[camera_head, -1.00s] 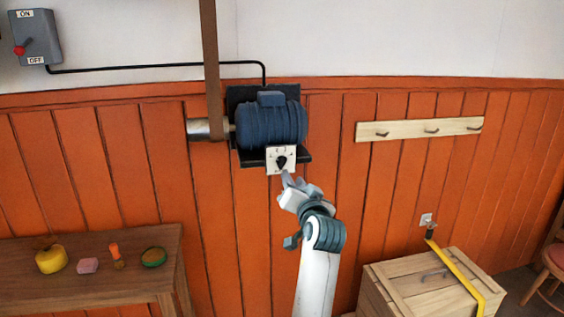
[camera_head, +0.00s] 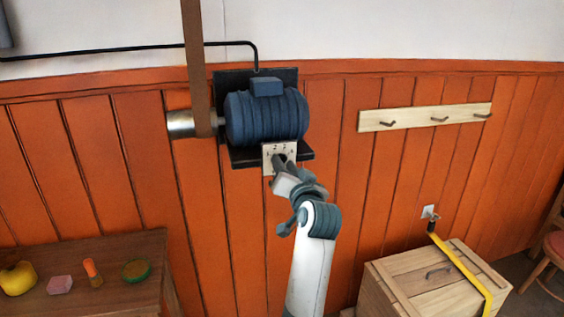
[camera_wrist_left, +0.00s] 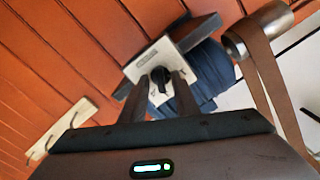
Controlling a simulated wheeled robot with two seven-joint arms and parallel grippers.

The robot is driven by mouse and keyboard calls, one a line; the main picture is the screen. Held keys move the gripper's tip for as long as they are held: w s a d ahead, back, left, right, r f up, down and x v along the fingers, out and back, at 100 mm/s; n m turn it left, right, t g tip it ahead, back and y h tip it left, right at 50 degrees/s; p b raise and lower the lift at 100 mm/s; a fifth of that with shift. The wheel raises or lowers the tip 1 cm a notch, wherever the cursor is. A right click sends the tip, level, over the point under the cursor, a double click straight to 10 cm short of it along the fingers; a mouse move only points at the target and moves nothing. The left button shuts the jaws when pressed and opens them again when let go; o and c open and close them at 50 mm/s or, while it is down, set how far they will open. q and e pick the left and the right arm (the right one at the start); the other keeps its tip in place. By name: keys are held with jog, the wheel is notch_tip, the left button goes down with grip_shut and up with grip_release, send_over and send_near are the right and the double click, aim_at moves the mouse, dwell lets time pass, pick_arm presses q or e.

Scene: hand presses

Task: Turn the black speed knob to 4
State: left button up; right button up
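The black speed knob (camera_wrist_left: 158,76) sits on a white dial plate (camera_wrist_left: 150,60) below the blue motor (camera_head: 266,116). In the head view the plate (camera_head: 268,150) shows a few marks, too small to read surely, and my gripper covers most of the knob. My left gripper (camera_head: 280,167) is in front of the plate. In the left wrist view its two fingers are parted, with the knob between or just beyond their tips; I see a gap beside the knob and cannot tell contact. My right gripper is not in view.
A brown belt (camera_head: 193,70) runs up from the metal pulley (camera_head: 181,124). A wooden table (camera_head: 90,250) with small items stands at lower left. A peg rail (camera_head: 410,118) is on the wall at right, above a wooden crate (camera_head: 400,285).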

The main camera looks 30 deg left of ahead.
pick_arm(q)
jog(key=shift+d+r, duration=0.1)
grip_shut()
dwell(0.3)
